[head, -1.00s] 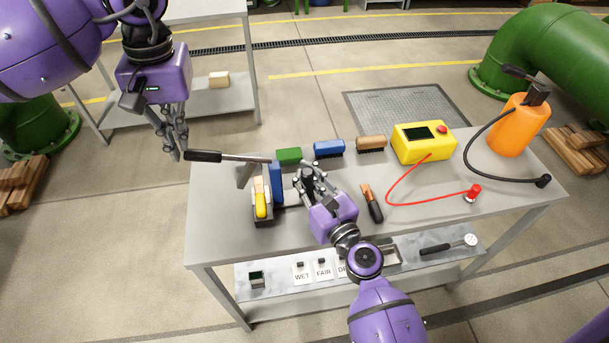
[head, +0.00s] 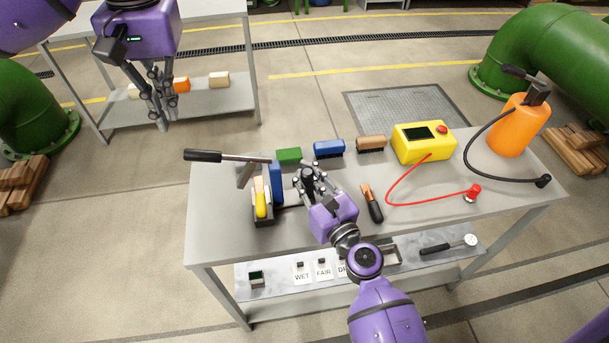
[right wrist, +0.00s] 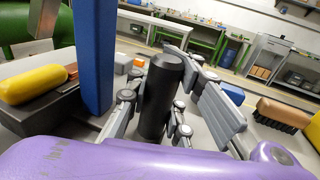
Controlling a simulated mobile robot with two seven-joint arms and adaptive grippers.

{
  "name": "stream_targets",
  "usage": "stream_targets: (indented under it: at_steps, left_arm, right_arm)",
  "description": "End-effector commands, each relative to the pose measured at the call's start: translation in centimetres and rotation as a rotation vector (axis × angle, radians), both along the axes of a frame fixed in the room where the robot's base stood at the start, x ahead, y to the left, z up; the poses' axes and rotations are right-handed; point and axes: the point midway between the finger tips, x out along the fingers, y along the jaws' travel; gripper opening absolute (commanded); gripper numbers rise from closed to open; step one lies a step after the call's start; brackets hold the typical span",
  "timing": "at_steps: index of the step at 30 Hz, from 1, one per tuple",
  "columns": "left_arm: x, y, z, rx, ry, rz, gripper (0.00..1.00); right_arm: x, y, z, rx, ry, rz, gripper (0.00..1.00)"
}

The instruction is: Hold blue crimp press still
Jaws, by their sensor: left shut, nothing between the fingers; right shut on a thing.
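The blue crimp press stands at the left end of the table, with a blue upright (head: 276,181), a dark base and a lever with a black handle (head: 203,156) reaching out left. The blue upright also shows in the right wrist view (right wrist: 95,55). A yellow rounded piece (head: 260,205) is at its near left side. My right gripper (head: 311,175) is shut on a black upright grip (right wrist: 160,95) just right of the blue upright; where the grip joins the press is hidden. My left gripper (head: 163,122) is shut and empty, in the air beyond the handle's left end, apart from it.
A brown-and-black hand tool (head: 372,203) lies right of my right gripper. A yellow box (head: 424,142) with a red cable and an orange pump (head: 518,125) stand further right.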

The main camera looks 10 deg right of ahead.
Motion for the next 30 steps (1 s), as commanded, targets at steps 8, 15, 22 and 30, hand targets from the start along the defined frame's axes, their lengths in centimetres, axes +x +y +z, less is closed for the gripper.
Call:
stream_targets:
  at_steps: [8,15,22,30]
  left_arm:
    - [0.0,0.0,-0.1,0.000,0.000,0.000,0.00]
    - [0.0,0.0,0.0,0.000,-0.001,0.000,0.00]
    - [0.0,0.0,-0.1,0.000,0.000,0.000,0.00]
    - [0.0,0.0,-0.7,0.000,0.006,-0.001,0.00]
  right_arm:
    - [0.0,0.0,-0.1,0.002,0.001,0.000,0.25]
    - [0.0,0.0,0.0,0.001,0.000,0.000,0.43]
    - [-0.1,0.0,-0.2,-0.002,0.003,0.000,0.43]
    - [-1.6,-0.6,-0.2,-0.001,0.003,0.000,0.43]
